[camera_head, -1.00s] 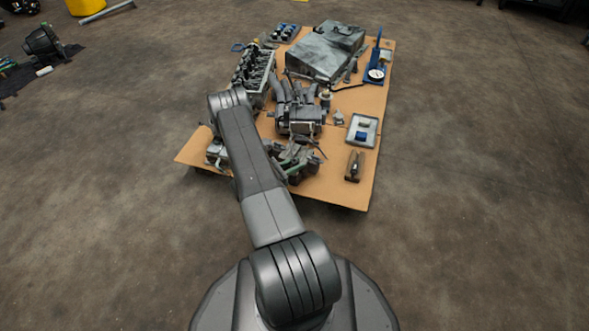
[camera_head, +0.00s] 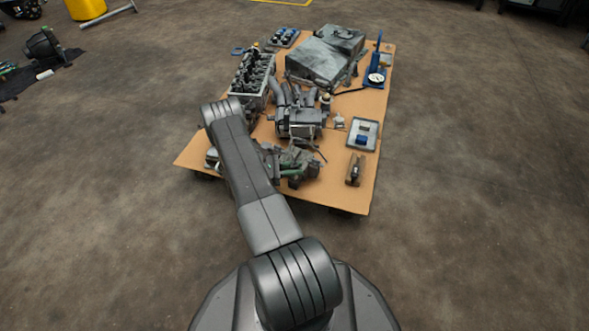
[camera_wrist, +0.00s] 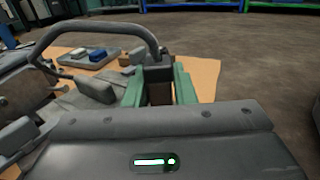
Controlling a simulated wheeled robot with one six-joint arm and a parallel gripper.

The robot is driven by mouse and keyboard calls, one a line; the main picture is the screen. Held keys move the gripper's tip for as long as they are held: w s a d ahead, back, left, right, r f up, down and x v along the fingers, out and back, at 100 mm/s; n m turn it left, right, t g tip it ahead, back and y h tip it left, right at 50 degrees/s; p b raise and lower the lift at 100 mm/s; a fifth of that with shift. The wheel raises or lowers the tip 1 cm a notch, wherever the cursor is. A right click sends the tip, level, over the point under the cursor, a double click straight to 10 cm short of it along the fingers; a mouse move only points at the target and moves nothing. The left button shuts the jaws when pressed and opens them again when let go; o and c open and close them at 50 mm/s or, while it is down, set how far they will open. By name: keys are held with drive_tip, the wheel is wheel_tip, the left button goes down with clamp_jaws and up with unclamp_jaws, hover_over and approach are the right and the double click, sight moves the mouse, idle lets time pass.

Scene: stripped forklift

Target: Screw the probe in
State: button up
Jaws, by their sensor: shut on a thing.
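In the wrist view my gripper (camera_wrist: 158,92) shows its green fingers on either side of a dark piece (camera_wrist: 158,80), and it is shut on this piece. I cannot tell if the dark piece is the probe; its lower end is hidden behind my gripper body. A thick grey curved tube (camera_wrist: 95,27) arches from the left to the top of the fingers. In the head view my gripper (camera_head: 283,165) is small among grey machine parts at the near edge of the table. No threaded hole can be made out.
The brown table (camera_head: 345,195) holds a grey engine-like part (camera_head: 300,122), a cylinder block (camera_head: 250,78), a large grey housing (camera_head: 322,62), a tray (camera_head: 363,134) with a blue block, a small brown box (camera_head: 355,170) and a blue gauge stand (camera_head: 376,72).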

drive_tip(key=shift+r, duration=0.1)
drive_tip(key=o, duration=0.9)
drive_tip(key=s+a+p, duration=0.1)
drive_tip(key=a+p, duration=0.1)
drive_tip(key=a, duration=1.1)
drive_tip(key=shift+s+a, duration=0.2)
drive_tip(key=shift+a, duration=0.15)
